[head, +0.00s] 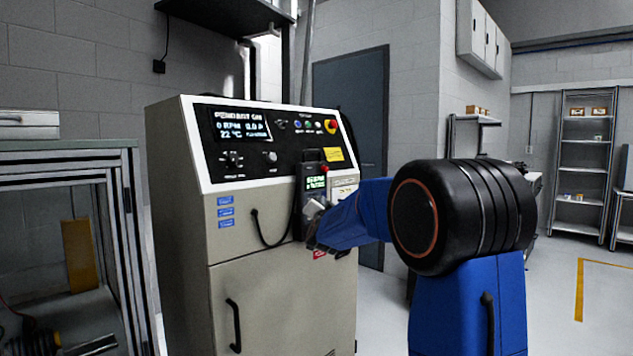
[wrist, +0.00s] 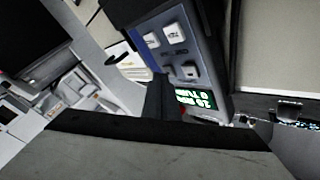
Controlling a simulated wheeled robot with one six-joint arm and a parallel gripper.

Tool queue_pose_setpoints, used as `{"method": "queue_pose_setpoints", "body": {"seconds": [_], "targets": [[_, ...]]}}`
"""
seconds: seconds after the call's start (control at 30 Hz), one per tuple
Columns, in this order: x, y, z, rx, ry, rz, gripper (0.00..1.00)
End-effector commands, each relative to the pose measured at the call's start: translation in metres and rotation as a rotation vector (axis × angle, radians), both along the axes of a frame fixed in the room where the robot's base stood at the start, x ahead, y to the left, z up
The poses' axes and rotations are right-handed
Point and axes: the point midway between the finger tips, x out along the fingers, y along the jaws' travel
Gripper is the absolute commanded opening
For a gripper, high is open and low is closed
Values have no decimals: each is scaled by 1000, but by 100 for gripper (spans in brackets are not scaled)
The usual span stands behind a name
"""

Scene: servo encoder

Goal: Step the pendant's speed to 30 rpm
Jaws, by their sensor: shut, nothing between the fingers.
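The pendant (head: 312,156) is a dark grey handheld box upright on the front of the beige control cabinet (head: 280,290). Its small green display (head: 316,183) is too small to read surely in the head view. In the wrist view the pendant (wrist: 208,50) appears upside down, with several pale square buttons (wrist: 175,33) and the lit display (wrist: 198,101), which seems to read 10 RPM over a TURN line. My gripper (head: 311,218) is shut and empty in front of the pendant's lower part. In the wrist view its fingertips (wrist: 160,82) lie close to the buttons; contact cannot be told.
The cabinet's sloped panel (head: 265,143) shows PENDANT ON and 0 RPM on its screen (head: 240,125), with knobs and a red emergency button (head: 331,126). A black cable (head: 262,232) loops beside the pendant. A framed bench (head: 70,150) stands left; open floor lies right.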

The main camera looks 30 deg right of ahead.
Motion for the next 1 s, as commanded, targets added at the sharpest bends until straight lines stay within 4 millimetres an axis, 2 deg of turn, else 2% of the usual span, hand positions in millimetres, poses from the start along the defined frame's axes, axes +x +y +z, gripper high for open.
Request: {"method": "queue_pose_setpoints", "body": {"seconds": [0.53, 1.0], "targets": [[1, 0, 0, 0, 0, 0, 0], [-9, -3, 0, 1, 0, 0, 0]]}}
